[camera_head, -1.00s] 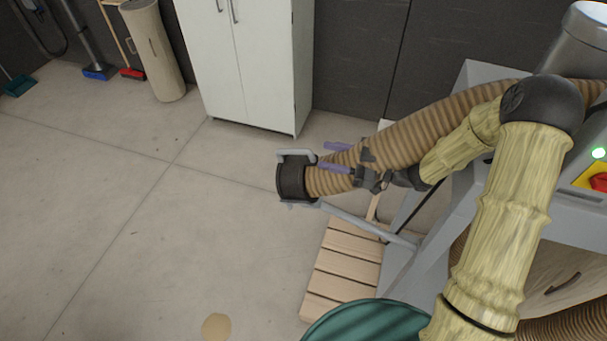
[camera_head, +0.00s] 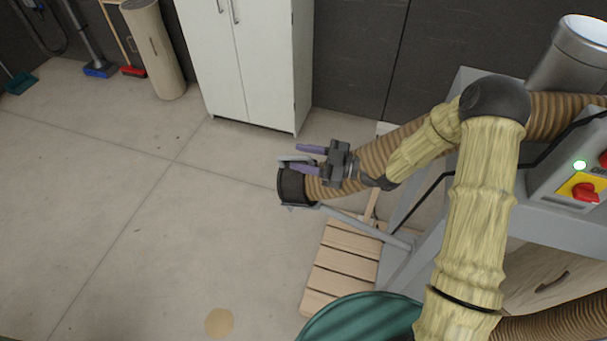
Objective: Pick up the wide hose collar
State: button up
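The wide hose collar (camera_head: 291,185) is a dark, wide ring on the end of a brown ribbed hose (camera_head: 388,152). It rests in a grey cradle at the end of a grey support arm (camera_head: 345,221). My gripper (camera_head: 308,157) has two purple fingers, spread apart and pointing left. The fingers are near the collar, overlapping its upper right side and the hose end in this view. Nothing shows between the fingertips. Whether a finger touches the collar cannot be told.
A grey machine stand with a red switch (camera_head: 585,192) is at the right. A wooden pallet (camera_head: 343,262) and a green round drum (camera_head: 362,318) are below. A white cabinet (camera_head: 245,60) stands behind.

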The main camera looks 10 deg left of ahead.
jog(key=shift+a, duration=0.35)
grip_shut()
